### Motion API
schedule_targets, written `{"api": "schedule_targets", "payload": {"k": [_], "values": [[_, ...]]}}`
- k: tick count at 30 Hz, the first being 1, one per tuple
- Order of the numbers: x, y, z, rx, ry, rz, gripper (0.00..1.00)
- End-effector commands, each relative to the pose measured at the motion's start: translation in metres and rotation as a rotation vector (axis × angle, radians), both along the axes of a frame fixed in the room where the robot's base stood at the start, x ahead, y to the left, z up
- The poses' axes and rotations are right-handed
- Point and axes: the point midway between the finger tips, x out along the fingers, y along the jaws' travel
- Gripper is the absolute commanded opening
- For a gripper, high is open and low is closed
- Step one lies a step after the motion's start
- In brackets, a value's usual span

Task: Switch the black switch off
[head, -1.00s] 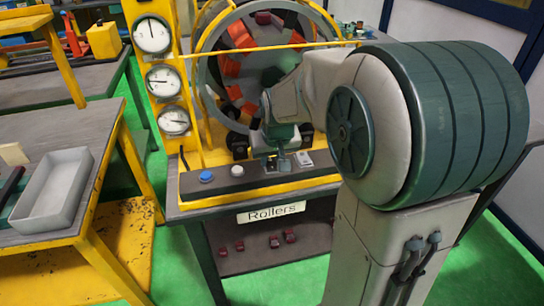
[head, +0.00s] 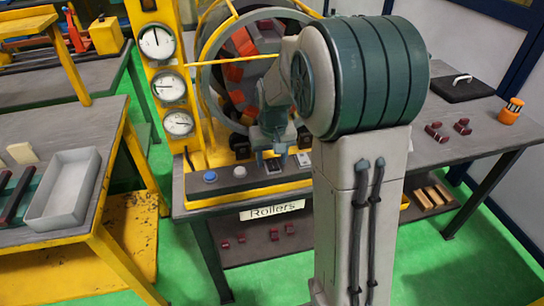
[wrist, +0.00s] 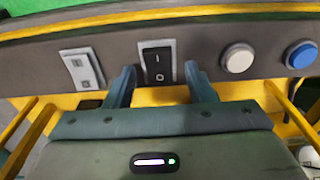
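The black switch (wrist: 157,62) sits in a white frame on the grey control panel, marked I and O, in the wrist view. My gripper (wrist: 161,84) is open and empty, with one blue-grey finger on each side of the switch's lower part. I cannot tell whether the fingertips touch the panel. In the head view my gripper (head: 271,157) is over the panel, and the black switch (head: 272,167) is partly hidden beneath it. Which side of the rocker is pressed is hard to tell.
A white switch (wrist: 84,70) is left of the black one in the wrist view. A white button (wrist: 237,57) and a blue button (wrist: 301,55) are to the right. Yellow bars border the panel. A "Rollers" label (head: 272,210) hangs on the front edge.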

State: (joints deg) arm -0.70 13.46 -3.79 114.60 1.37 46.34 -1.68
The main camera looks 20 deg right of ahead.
Motion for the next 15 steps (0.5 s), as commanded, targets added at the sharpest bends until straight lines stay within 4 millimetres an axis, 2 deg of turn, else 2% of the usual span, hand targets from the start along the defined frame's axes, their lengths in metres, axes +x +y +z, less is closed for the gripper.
{"api": "schedule_targets", "payload": {"k": [8, 11, 15], "values": [[0.000, 0.000, 0.002, 0.000, -0.001, 0.000, 0.49], [0.000, 0.000, 0.011, 0.000, -0.003, 0.000, 0.49], [-0.003, 0.000, 0.038, 0.000, -0.005, 0.000, 0.49]]}}
